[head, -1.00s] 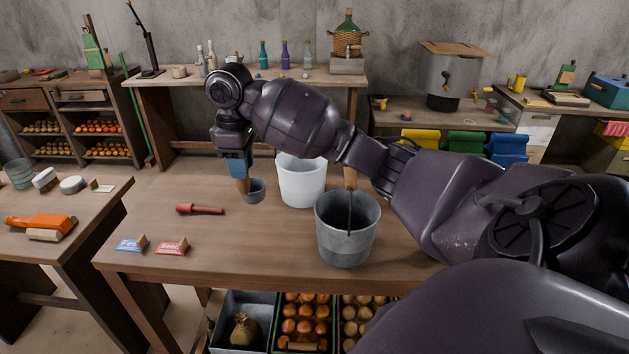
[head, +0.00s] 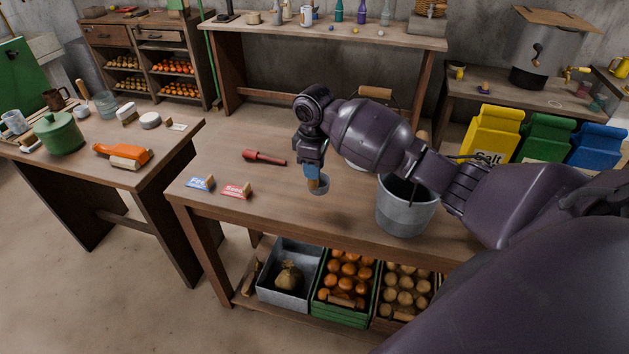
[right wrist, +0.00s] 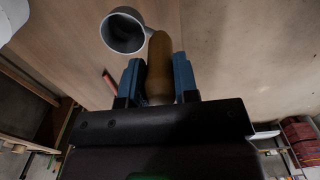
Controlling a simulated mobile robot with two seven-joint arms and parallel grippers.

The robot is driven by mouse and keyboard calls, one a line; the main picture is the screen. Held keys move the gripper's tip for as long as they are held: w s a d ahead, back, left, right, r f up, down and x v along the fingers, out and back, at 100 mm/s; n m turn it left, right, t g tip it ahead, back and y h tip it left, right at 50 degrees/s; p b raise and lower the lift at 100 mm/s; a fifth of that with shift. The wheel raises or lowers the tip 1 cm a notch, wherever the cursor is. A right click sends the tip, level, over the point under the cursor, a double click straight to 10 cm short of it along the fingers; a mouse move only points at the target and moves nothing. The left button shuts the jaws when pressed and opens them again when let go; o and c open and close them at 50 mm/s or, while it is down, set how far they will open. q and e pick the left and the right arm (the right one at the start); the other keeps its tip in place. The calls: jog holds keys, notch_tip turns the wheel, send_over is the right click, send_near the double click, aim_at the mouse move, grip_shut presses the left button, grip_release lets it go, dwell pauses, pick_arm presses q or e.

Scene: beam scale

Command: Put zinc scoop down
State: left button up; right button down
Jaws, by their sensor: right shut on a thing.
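The zinc scoop, a small grey cup with a wooden handle, shows in the head view (head: 319,187) just above or on the wooden table (head: 270,213) near its front edge; contact is unclear. My right gripper (head: 312,175) points down and is shut on the scoop's handle. In the right wrist view the handle (right wrist: 160,55) sits between the blue fingers of the right gripper (right wrist: 159,80). The round cup (right wrist: 125,31) opens toward the camera and looks empty. My left gripper is not in view.
A grey bucket (head: 404,211) stands right of the scoop, and a white bucket (head: 356,158) is partly hidden behind my right arm. A red tool (head: 264,158), a blue packet (head: 200,183) and a red packet (head: 237,190) lie to the left. Clear tabletop lies between them and the scoop.

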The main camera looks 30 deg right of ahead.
aim_at(314, 183)
jog(key=shift+f, duration=2.85)
jog(key=c, duration=0.9)
grip_release()
jog(key=shift+o, duration=0.2)
notch_tip(314, 183, up, 12)
jog(key=shift+r+b, duration=0.1)
jog(key=shift+b, duration=0.25)
